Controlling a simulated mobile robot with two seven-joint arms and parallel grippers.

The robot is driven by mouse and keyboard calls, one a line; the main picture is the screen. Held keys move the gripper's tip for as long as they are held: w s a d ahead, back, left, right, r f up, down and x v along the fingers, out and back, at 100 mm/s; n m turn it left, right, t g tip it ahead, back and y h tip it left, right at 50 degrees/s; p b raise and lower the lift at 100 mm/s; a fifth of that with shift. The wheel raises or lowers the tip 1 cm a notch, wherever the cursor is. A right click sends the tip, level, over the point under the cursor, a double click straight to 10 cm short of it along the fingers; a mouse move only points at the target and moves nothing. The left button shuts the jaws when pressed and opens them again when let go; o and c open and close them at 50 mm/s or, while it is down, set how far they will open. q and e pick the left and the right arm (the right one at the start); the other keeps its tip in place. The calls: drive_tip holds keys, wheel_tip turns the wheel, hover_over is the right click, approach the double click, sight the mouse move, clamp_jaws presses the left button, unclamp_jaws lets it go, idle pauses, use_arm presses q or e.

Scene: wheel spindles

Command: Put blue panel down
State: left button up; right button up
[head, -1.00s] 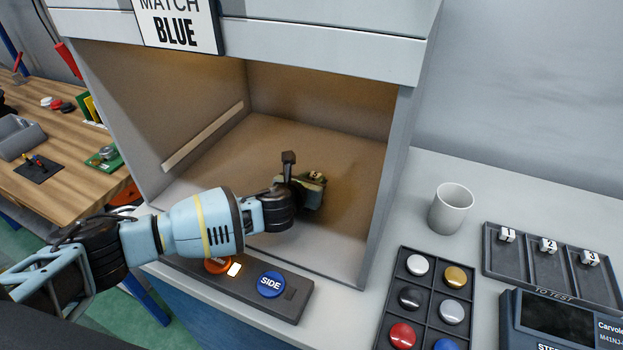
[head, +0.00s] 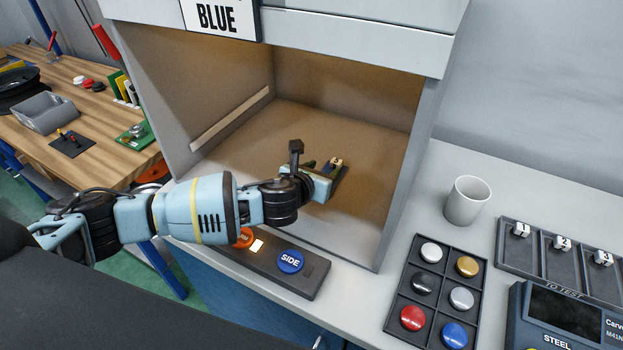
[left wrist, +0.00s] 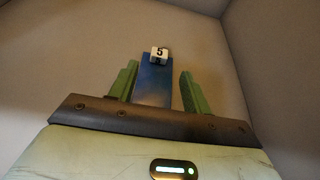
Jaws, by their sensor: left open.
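A blue panel (left wrist: 154,84) with a white tag marked 5 (left wrist: 159,54) shows between my left gripper's green fingers in the left wrist view. In the head view the panel (head: 342,172) looks dark and small on the floor of the open booth (head: 400,180), partly hidden by the gripper. My left gripper (head: 322,176) reaches into the booth from the left. Its fingers stand open on either side of the panel in the left wrist view (left wrist: 158,85), with gaps showing. My right gripper is out of view.
A button bar with a blue SIDE button (head: 290,261) lies before the booth. A white cup (head: 467,200), a tray of coloured buttons (head: 436,292), a numbered rack (head: 560,262) and a tester (head: 565,318) stand right. The booth floor around the panel is clear.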

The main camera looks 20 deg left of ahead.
use_arm(q)
drive_tip(key=shift+f+v, duration=0.2)
drive_tip(key=shift+v, duration=2.1)
drive_tip(key=shift+s, duration=0.1)
